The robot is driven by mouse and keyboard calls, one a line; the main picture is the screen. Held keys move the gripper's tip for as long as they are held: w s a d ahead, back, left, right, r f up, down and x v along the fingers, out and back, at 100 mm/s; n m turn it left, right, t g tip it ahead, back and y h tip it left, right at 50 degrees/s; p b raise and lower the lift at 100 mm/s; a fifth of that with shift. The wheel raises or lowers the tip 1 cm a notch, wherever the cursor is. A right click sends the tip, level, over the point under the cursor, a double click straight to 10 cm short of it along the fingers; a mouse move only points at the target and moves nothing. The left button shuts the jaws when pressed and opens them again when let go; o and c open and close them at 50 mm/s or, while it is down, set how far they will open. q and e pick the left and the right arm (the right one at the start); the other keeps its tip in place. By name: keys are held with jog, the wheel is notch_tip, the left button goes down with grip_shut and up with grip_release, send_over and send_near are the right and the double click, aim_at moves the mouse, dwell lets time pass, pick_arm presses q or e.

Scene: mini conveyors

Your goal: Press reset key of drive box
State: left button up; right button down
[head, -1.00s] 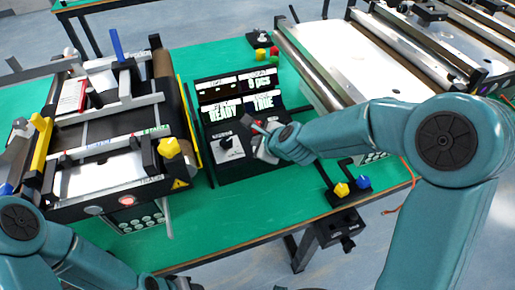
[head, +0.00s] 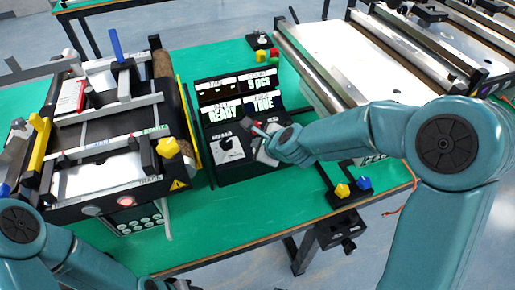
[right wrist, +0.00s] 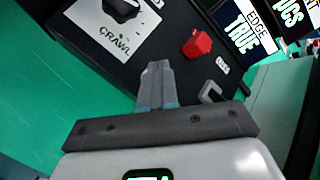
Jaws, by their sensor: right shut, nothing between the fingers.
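The drive box (head: 228,165) is a black console with lit screens reading READY and TRUE in the head view. Its sloping face (right wrist: 130,65) shows in the right wrist view, with a black knob on a white CRAWL plate (right wrist: 115,30) and a raised red key (right wrist: 197,45). I cannot read a reset label. My right gripper (head: 246,124) is over the face; in the right wrist view its closed, empty fingers (right wrist: 157,72) point between the knob plate and the red key. I cannot tell whether the tips touch the face. My left gripper (head: 178,284) barely shows at the bottom edge.
A mini conveyor (head: 110,110) with yellow parts stands left of the box. A larger conveyor (head: 345,60) is to the right. A yellow knob (head: 342,190) and a blue knob (head: 364,183) are at the table's front right. The green table (head: 215,225) is clear in front.

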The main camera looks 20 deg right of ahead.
jog(key=shift+f, duration=0.15)
dwell(0.3)
jog(key=shift+r+p, duration=0.7)
jog(key=shift+r, duration=0.15)
notch_tip(320, 180, up, 5)
jog(key=p, duration=0.5)
jog(key=shift+r, duration=0.1)
dwell(0.5)
